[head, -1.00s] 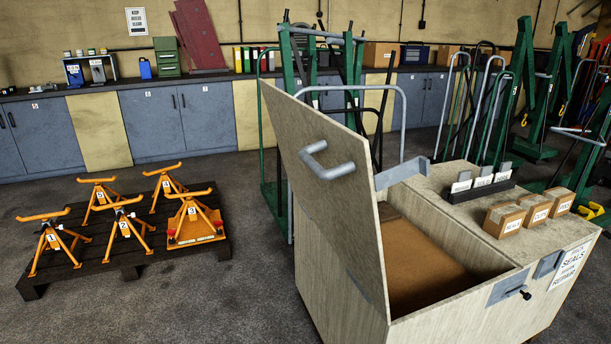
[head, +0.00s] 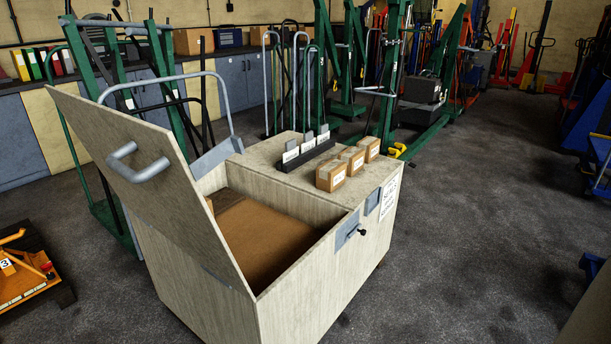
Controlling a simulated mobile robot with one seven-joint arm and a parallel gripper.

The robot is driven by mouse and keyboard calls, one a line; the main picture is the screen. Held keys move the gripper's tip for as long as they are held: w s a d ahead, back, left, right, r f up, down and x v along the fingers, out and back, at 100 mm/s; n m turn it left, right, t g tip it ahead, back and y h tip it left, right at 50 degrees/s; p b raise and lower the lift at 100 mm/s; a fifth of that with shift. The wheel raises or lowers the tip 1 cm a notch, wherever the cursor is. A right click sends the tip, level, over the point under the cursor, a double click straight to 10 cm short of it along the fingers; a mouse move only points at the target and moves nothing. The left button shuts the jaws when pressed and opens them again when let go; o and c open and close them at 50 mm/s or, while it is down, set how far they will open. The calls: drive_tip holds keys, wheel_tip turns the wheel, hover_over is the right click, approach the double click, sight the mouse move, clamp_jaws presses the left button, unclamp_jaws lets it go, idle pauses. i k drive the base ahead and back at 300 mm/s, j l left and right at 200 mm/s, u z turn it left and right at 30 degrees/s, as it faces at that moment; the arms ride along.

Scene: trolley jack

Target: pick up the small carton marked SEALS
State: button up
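Three small brown cartons stand in a row on the flat top of a pale wooden chest (head: 310,312), at its right side. The nearest carton (head: 331,176) bears a white label; its print is too small to read for certain now, but it looked like SEALS in the earlier head view. The middle carton (head: 352,159) and the far carton (head: 370,149) also have labels that I cannot read surely. My gripper is not in view.
The chest's lid (head: 135,165) stands open on the left, over a brown-floored compartment (head: 260,240). A black card holder (head: 305,164) stands left of the cartons. Green hoists (head: 390,90) stand behind.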

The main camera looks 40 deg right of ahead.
sight(331, 174)
drive_tip(key=i+l+z, duration=0.15)
drive_tip(key=z, duration=0.25)
drive_tip(key=i+z, duration=0.15)
drive_tip(key=z, duration=0.25)
drive_tip(key=i+l+z, duration=0.1)
drive_tip(key=z, duration=0.35)
drive_tip(key=i+z, duration=0.25)
drive_tip(key=z, duration=0.15)
drive_tip(key=i+l+z, duration=0.1)
drive_tip(key=i+z, duration=0.2)
drive_tip(key=i, duration=0.2)
drive_tip(key=i+z, duration=0.3)
drive_tip(key=i, duration=0.15)
drive_tip(key=i+u, duration=0.15)
drive_tip(key=u, duration=0.25)
drive_tip(key=i+l+u, duration=0.1)
drive_tip(key=u, duration=0.3)
drive_tip(key=i+l+u, duration=0.15)
drive_tip(key=u, duration=0.3)
drive_tip(key=i+l+u, duration=0.15)
drive_tip(key=u, duration=0.25)
